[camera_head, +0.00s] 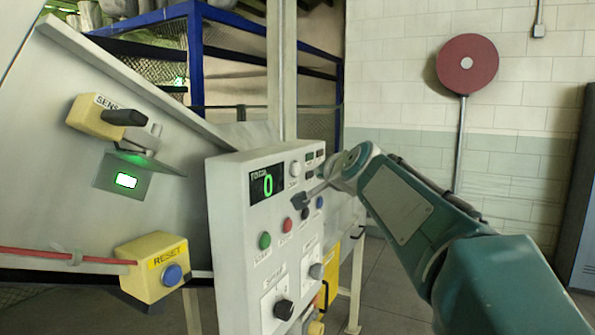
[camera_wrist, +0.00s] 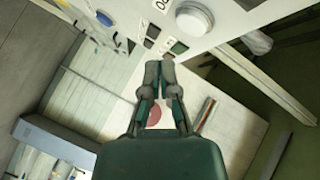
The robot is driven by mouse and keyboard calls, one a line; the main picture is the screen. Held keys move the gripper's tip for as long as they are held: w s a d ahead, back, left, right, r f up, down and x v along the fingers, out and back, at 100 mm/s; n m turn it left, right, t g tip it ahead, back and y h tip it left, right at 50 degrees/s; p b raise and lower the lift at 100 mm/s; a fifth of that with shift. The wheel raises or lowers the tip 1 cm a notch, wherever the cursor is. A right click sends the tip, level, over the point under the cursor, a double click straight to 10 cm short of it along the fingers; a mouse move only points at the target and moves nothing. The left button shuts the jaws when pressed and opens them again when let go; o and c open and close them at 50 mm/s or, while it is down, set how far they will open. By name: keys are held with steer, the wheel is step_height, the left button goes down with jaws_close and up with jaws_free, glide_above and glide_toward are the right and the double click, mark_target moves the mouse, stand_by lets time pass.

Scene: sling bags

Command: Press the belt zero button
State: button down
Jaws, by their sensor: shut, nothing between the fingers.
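A white round button (camera_head: 295,169) is just right of the display. It appears large at the top of the wrist view (camera_wrist: 194,17). Below are a green button (camera_head: 265,240), a red button (camera_head: 287,225) and dark buttons. The labels are too small to read, so I cannot tell which is belt zero. My gripper (camera_head: 301,200) is shut and empty in front of the panel, below the white button. Its fingertips (camera_wrist: 160,68) meet in the wrist view; contact is unclear.
A yellow reset box (camera_head: 155,268) with a blue button and a yellow sensor (camera_head: 108,118) are at left. A red disc on a post (camera_head: 467,64) stands by the tiled wall. A blue frame (camera_head: 195,60) is behind.

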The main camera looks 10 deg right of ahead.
steer(key=shift+s+d, duration=0.75)
steer(key=shift+d, duration=0.35)
steer(key=s+f+n+g+h, duration=0.1)
steer(key=s+f+n+g, duration=0.3)
steer(key=s+f, duration=1.1)
steer(key=s+a+f+n+g+h, duration=0.1)
steer(key=s+f+n+g, duration=0.4)
steer(key=s+f, duration=0.9)
steer(key=s, duration=0.6)
steer(key=shift+a+f+n+g+h, duration=0.2)
steer(key=shift+f+n+g+h, duration=0.1)
steer(key=shift+f, duration=0.05)
steer(key=shift+w, duration=0.1)
